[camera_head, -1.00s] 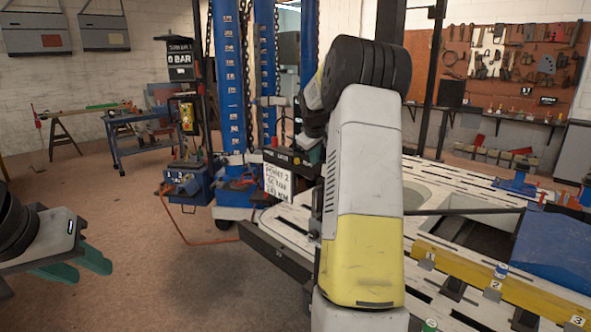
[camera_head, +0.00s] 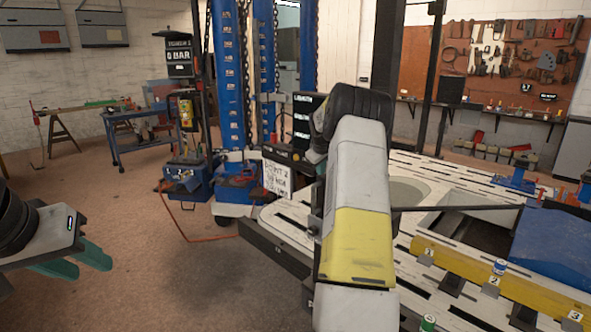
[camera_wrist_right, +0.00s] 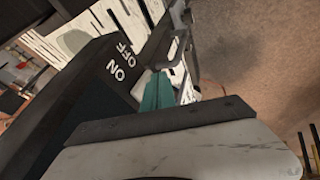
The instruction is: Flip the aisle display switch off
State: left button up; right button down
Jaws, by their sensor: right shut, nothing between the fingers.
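In the right wrist view, a black box (camera_wrist_right: 85,85) carries white ON and OFF lettering on its face. My right gripper (camera_wrist_right: 157,88), with teal fingers, is shut and empty close beside that lettered face. In the head view, a black display (camera_head: 303,118) with white text stands above a small dark box (camera_head: 283,153), just left of my right forearm, which hides the right gripper. My left gripper (camera_head: 90,266) is open and empty at the lower left.
A handwritten white sign (camera_head: 277,180) hangs beneath the dark box. Blue measuring towers (camera_head: 228,75) stand behind. The white slotted bench (camera_head: 455,180) fills the right, with a yellow numbered beam (camera_head: 480,275) across it. The floor (camera_head: 150,290) at left is mostly open.

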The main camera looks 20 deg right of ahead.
jog(key=shift+w+d+f+h, duration=0.1)
jog(key=shift+d+f+h, duration=0.15)
jog(key=shift+h, duration=0.15)
jog(key=shift+r, duration=0.15)
